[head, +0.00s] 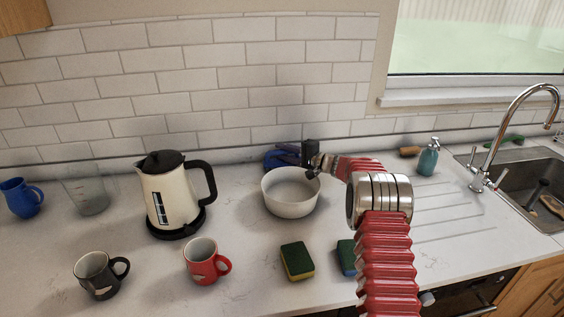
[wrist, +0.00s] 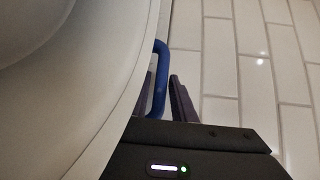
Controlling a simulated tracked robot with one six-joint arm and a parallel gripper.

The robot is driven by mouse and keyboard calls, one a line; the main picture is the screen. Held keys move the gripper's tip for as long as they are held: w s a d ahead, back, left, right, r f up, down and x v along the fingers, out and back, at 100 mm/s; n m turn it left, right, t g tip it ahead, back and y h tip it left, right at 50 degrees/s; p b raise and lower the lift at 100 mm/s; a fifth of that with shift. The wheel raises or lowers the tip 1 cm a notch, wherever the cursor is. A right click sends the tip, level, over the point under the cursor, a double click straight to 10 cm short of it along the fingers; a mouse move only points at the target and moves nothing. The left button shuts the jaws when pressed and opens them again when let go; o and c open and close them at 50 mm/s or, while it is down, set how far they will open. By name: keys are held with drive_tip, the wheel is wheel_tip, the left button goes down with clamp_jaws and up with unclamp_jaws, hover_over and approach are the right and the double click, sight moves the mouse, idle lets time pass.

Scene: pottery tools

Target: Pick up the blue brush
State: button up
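My gripper (head: 286,151) reaches in from the right, behind the bowl's rim. In the wrist view my gripper (wrist: 162,84) is open, with a gap between the right finger and the blue part.
The bowl's wall stands close to the left of my fingers in the wrist view, the tiled wall (wrist: 255,70) to the right. A kettle (head: 170,200), red mug (head: 201,262) and sponge (head: 297,261) stand nearby. A soap bottle (head: 428,160) is right of my arm.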

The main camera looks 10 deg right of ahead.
drive_tip(key=shift+c, duration=0.3)
clamp_jaws()
idle(0.3)
